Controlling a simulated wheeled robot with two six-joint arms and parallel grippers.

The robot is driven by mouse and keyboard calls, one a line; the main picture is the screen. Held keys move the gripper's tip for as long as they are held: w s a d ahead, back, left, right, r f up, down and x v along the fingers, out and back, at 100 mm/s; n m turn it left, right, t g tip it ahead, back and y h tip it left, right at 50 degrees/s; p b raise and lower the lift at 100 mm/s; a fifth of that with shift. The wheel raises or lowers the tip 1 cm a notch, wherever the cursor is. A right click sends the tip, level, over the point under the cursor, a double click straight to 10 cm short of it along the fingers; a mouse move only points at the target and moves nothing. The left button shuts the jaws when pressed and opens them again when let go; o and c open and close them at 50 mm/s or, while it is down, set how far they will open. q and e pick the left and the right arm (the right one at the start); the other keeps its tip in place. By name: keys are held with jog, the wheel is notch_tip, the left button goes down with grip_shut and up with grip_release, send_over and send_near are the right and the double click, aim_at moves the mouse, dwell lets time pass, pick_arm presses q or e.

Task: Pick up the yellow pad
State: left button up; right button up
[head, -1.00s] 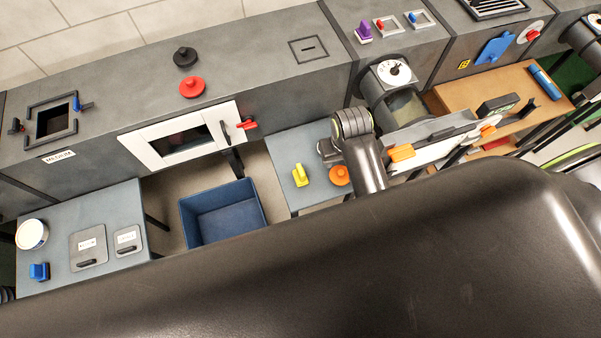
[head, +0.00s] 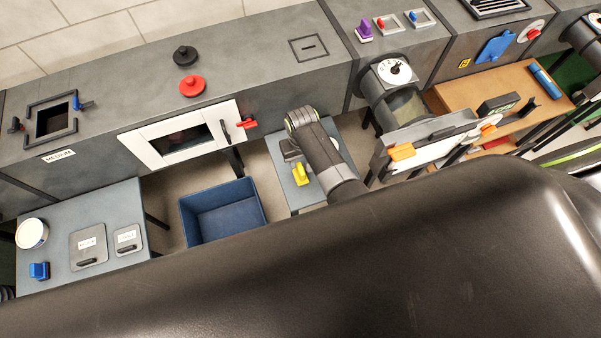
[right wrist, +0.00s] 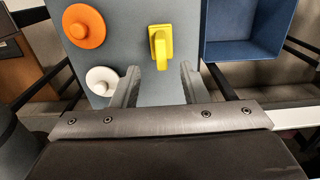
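The yellow pad (head: 301,174) lies on the small grey-blue table (head: 278,146) in the middle of the head view. It has a raised handle and also shows in the right wrist view (right wrist: 160,44). My right gripper (head: 290,152) is over this table, close to the pad. In the right wrist view its two fingers (right wrist: 158,84) are spread apart, with nothing between them, and the pad sits just beyond the fingertips. My left gripper is not in view.
An orange knobbed disc (right wrist: 84,26) and a white one (right wrist: 102,81) lie on the same table beside the pad. A blue bin (head: 222,210) stands beside the table. The grey duct with a white-framed door (head: 185,140) runs behind.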

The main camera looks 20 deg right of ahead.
aim_at(301, 168)
jog(key=shift+f, duration=1.3)
jog(key=f+b, duration=0.2)
jog(key=b, duration=0.1)
jog(key=f+b, duration=0.3)
jog(key=b, duration=0.1)
jog(key=shift+w+a+f, duration=0.1)
jog(key=shift+w, duration=0.1)
grip_shut()
